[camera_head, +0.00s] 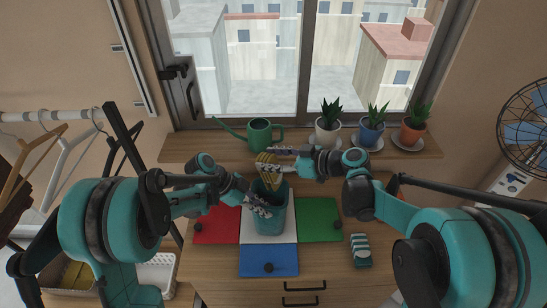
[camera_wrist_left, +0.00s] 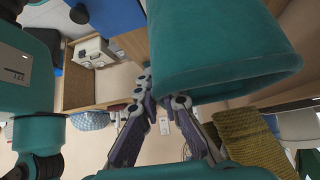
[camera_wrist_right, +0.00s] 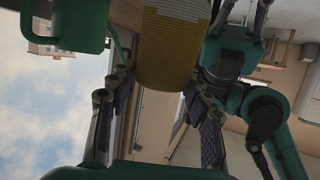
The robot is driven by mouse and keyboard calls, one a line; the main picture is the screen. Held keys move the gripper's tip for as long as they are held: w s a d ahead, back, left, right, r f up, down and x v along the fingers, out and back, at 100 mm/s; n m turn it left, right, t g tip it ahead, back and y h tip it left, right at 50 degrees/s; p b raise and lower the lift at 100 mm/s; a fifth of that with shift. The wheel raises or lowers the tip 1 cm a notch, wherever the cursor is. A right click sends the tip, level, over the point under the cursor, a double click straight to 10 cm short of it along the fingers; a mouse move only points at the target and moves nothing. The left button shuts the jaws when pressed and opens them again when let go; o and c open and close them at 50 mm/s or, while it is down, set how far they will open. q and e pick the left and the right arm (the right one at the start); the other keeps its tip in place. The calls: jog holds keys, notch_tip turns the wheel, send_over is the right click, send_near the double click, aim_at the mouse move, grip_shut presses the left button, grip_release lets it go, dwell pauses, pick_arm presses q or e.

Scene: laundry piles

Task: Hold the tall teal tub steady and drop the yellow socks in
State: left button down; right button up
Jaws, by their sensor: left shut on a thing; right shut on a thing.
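The tall teal tub (camera_head: 271,222) stands upright on the white square panel of the dresser top. My left gripper (camera_head: 259,207) is shut on the tub's wall near its rim; the tub also fills the top of the left wrist view (camera_wrist_left: 220,45). The yellow socks (camera_head: 266,172), ribbed cloth, are held above the tub's mouth. My right gripper (camera_head: 279,160) is shut on them, and they hang between its fingers in the right wrist view (camera_wrist_right: 168,50). The tub's inside is mostly hidden.
Red (camera_head: 217,226), green (camera_head: 319,220) and blue (camera_head: 268,261) panels surround the white one. A striped teal item (camera_head: 360,250) lies at the right. A green watering can (camera_head: 259,133) and potted plants (camera_head: 370,133) line the sill behind. Hangers (camera_head: 65,150) hang at left.

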jog(key=shift+f, duration=2.65)
jog(key=o, duration=1.2)
jog(key=shift+s+d+r, duration=0.35)
jog(key=shift+d+r, duration=0.35)
jog(key=shift+r, duration=0.4)
jog(key=shift+s+d+r, duration=0.4)
jog(key=shift+d+r, duration=0.3)
jog(key=shift+r, duration=0.45)
jog(key=shift+s+d+r, duration=0.35)
jog(key=shift+d+r, duration=0.35)
jog(key=shift+r, duration=0.4)
pick_arm(q)
jog(key=c, duration=1.6)
grip_release()
